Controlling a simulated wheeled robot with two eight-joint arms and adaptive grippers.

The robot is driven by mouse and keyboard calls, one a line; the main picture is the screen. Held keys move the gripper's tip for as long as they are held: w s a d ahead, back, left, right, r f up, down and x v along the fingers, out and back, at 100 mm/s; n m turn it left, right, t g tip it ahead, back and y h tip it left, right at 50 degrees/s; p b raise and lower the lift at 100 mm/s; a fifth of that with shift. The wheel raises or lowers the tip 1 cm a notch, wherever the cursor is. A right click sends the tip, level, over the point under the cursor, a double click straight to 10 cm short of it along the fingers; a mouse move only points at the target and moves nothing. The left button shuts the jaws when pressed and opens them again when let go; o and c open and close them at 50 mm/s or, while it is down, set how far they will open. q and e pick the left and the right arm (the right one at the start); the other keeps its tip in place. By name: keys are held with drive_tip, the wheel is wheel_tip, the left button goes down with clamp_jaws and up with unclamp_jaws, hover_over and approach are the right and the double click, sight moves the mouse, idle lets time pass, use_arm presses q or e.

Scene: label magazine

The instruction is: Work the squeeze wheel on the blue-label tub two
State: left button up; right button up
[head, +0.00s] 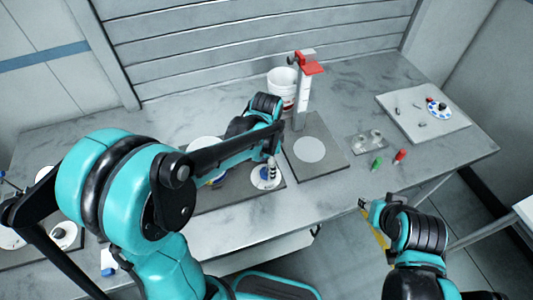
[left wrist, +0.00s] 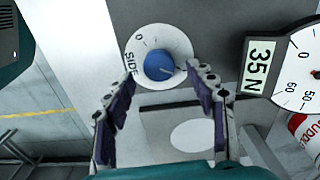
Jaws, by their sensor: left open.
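A round blue wheel (left wrist: 160,66) sits on a white dial marked SIDE and 0 in the left wrist view. My left gripper (left wrist: 161,80) is open, its two dark fingers apart at the lower left and lower right of the wheel. I cannot tell from this view how far they are from it. In the head view my left arm reaches over the bench and its fingers are mostly hidden. A gauge (left wrist: 298,75) reading 35 N stands right of the wheel. I cannot make out a blue-label tub. My right gripper (head: 368,207) is in front of the bench, its fingers unclear.
A grey plate with a pale disc (head: 309,149) lies beside a post with a red top (head: 308,65). White tubs (head: 282,78) stand behind it. A green (head: 377,162) and a red piece (head: 399,156) lie at right, near a pale board (head: 452,124).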

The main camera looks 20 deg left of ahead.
use_arm(q)
wheel_tip(320, 180, up, 10)
drive_tip(key=shift+f, duration=0.25)
idle(0.5)
